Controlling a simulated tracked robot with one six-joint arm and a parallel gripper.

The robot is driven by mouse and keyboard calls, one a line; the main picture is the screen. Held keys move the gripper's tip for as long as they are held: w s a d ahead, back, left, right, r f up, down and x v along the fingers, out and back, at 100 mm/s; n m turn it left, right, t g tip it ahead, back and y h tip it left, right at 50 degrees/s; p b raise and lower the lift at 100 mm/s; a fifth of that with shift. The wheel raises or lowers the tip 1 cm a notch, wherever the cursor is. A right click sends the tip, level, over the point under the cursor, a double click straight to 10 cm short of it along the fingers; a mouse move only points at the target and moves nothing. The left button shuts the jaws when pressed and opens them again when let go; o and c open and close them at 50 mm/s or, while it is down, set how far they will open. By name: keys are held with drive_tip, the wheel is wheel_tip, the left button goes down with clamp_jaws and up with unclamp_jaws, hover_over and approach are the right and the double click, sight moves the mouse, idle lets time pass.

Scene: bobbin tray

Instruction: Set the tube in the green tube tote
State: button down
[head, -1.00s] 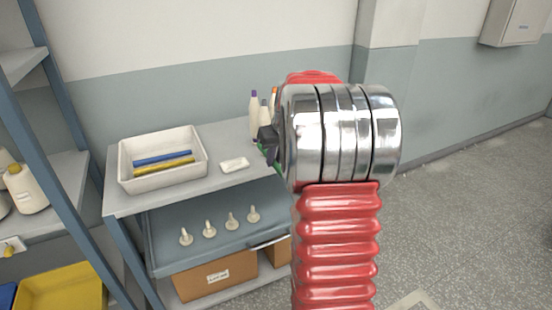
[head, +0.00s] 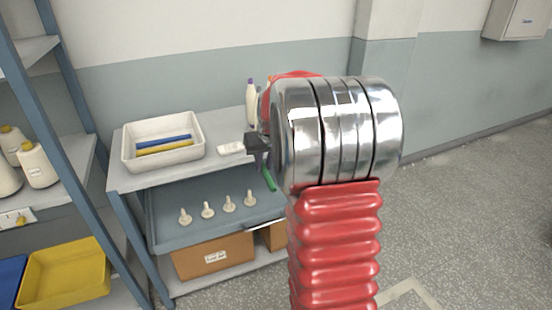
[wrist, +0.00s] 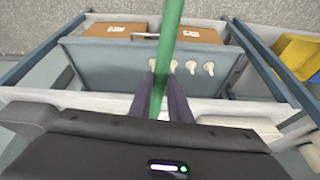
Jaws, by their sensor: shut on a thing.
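My gripper (head: 257,145) is shut on a green tube (head: 269,180), seen in front of the shelf unit's top edge in the head view. In the wrist view the green tube (wrist: 168,50) runs up from between the two dark fingers (wrist: 162,100). A white tray (head: 128,150) stands on the top shelf, left of my gripper and apart from it. A blue tube (head: 163,141) and a yellow tube (head: 165,149) lie in it. I see no green tote, and I cannot tell whether this tray is the tote meant.
A small white object (head: 231,149) lies between tray and gripper. Pale bottles (head: 251,105) stand behind. Below, a grey drawer (head: 160,215) holds several pegs, above cardboard boxes (head: 215,257). A rack with cones (head: 38,165) and a yellow bin (head: 62,275) is at left. Floor at right is clear.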

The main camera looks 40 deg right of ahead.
drive_tip(key=w+a+f+n, duration=0.1)
drive_tip(key=a+n, duration=0.1)
drive_tip(key=a, duration=1.3)
drive_tip(key=w+a+f+n+y, duration=0.1)
drive_tip(key=a+f+n, duration=0.1)
drive_tip(key=a, duration=1.4)
drive_tip(key=shift+y, duration=0.3)
drive_tip(key=shift+f, duration=0.1)
